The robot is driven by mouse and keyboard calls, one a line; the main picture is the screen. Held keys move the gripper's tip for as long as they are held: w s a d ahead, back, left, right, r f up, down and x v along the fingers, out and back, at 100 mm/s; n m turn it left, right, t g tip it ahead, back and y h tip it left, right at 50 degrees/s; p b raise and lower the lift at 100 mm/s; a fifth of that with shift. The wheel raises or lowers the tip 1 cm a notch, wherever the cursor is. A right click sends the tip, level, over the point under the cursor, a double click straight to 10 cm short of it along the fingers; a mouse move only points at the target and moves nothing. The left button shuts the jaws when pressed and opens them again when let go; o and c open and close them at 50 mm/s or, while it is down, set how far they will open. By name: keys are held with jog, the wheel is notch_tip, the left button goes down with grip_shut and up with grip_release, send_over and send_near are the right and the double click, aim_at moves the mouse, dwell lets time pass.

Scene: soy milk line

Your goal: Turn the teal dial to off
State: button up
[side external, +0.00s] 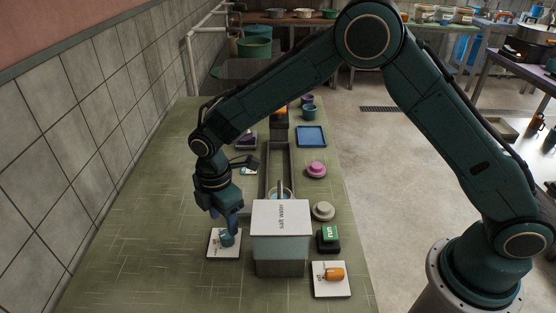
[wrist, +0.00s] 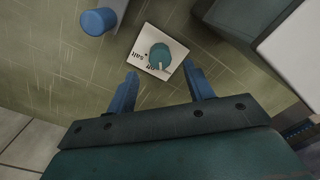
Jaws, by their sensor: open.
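The teal dial (side external: 227,238) sits on a white plate (side external: 214,250) on the green table, left of a box. In the wrist view the dial (wrist: 160,55) is round, with a pale pointer mark at its lower edge. The plate (wrist: 178,48) there carries the word "salt" and another short word, partly hidden, that looks like "off". My gripper (side external: 230,217) points down just above the dial. In the wrist view its two blue fingers (wrist: 162,87) are apart and empty, with the dial beyond the gap. I cannot make out contact.
A white-topped box (side external: 281,217) stands close right of my gripper. An orange dial (side external: 333,274), a green button (side external: 329,235), a grey knob (side external: 323,211) and a pink knob (side external: 316,170) line the right side. A blue cylinder (wrist: 98,22) stands near the plate. The table's left side is clear.

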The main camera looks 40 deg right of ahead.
aim_at(226, 233)
jog(key=shift+f, duration=2.7)
jog(key=shift+c, duration=0.2)
